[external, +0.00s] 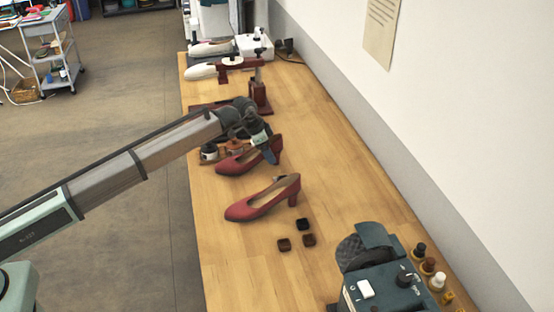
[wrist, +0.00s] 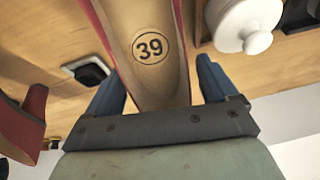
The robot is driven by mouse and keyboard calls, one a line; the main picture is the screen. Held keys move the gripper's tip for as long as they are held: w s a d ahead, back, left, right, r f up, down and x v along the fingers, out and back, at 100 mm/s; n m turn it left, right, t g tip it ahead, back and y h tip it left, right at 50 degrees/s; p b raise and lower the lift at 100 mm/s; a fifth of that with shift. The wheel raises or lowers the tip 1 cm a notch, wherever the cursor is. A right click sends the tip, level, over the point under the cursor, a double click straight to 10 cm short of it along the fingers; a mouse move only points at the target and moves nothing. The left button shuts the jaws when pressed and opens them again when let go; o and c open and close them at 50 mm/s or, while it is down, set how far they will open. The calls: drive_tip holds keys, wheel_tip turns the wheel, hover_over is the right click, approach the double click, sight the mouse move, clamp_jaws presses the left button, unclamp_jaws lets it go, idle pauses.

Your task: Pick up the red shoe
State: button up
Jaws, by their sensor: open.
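Two red high-heeled shoes are on the wooden workbench. The farther red shoe (external: 236,162) is under my gripper (external: 269,155) in the external view, its heel end partly hidden by the gripper. In the wrist view, the tan insole marked 39 of this shoe (wrist: 152,50) fills the middle, between the blue fingers of my gripper (wrist: 158,78). The fingers are apart, one on each side of the shoe; I cannot tell if either touches it. The nearer red shoe (external: 262,200) stands upright and apart, and part of a red shoe (wrist: 20,118) shows at the left of the wrist view.
The workbench (external: 235,270) has small dark blocks (external: 303,224) beside the nearer shoe. Jars (external: 209,152) stand just left of the farther shoe. A dark teal machine (external: 372,285) is at the near right, with bottles beside it. The wall runs along the right.

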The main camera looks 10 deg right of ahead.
drive_tip(key=c, duration=1.1)
drive_tip(key=shift+c, duration=0.2)
wheel_tip(320, 180, up, 10)
drive_tip(key=f, duration=0.1)
drive_tip(key=s, duration=1.1)
